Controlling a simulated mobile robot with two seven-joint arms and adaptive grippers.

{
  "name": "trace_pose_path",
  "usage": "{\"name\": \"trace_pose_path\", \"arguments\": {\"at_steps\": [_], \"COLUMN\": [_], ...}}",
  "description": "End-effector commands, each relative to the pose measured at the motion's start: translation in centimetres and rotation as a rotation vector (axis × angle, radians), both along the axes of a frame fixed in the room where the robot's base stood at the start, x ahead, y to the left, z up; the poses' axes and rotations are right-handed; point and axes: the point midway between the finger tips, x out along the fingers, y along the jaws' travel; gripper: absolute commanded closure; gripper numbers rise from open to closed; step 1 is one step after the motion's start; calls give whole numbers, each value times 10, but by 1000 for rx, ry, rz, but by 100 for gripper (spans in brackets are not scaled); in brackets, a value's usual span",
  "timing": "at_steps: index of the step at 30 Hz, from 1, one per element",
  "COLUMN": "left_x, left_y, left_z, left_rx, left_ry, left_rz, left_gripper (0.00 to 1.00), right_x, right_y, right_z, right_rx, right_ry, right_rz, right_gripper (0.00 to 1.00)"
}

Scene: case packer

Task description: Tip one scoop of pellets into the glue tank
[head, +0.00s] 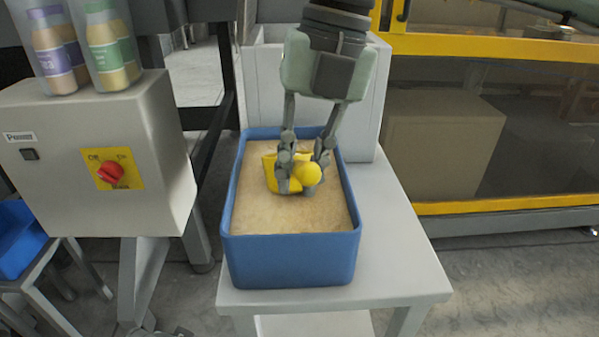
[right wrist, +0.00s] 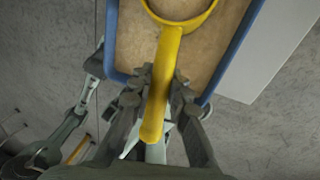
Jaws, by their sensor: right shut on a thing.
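A yellow scoop (head: 270,172) is in my right gripper (head: 303,172), over the blue bin of pellets. The gripper is shut on the scoop's handle, whose rounded end points toward the head camera. In the right wrist view the handle (right wrist: 162,85) runs between the fingers (right wrist: 158,95) and the round scoop head (right wrist: 181,20) is at the top edge. The blue bin (head: 292,262) is filled with tan pellets (head: 290,218). I cannot tell whether the scoop holds pellets or touches their surface. The glue tank cannot be made out for certain.
The bin stands on a light grey table (head: 395,265). A pale box-shaped housing (head: 265,85) stands behind it. A grey control box (head: 95,160) with a red switch is at left, with bottles (head: 55,45) on top. A yellow-framed machine (head: 480,208) is at right.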

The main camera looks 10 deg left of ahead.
Motion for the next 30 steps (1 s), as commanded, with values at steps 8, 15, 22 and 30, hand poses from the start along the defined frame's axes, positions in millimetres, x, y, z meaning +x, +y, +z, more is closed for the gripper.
{"name": "trace_pose_path", "arguments": {"at_steps": [8,15,22,30], "left_x": [0,0,0,0], "left_y": [0,0,0,0], "left_z": [20,33,43,42], "left_rx": [0,0,0,0], "left_ry": [0,0,0,0], "left_rz": [0,0,0,0], "left_gripper": [76,76,76,76], "right_x": [0,0,0,0], "right_y": [1,0,0,0], "right_z": [33,57,75,74], "right_rx": [2,1,1,1], "right_ry": [0,-1,-1,0], "right_rz": [0,0,0,0], "right_gripper": [100,100,100,100]}}
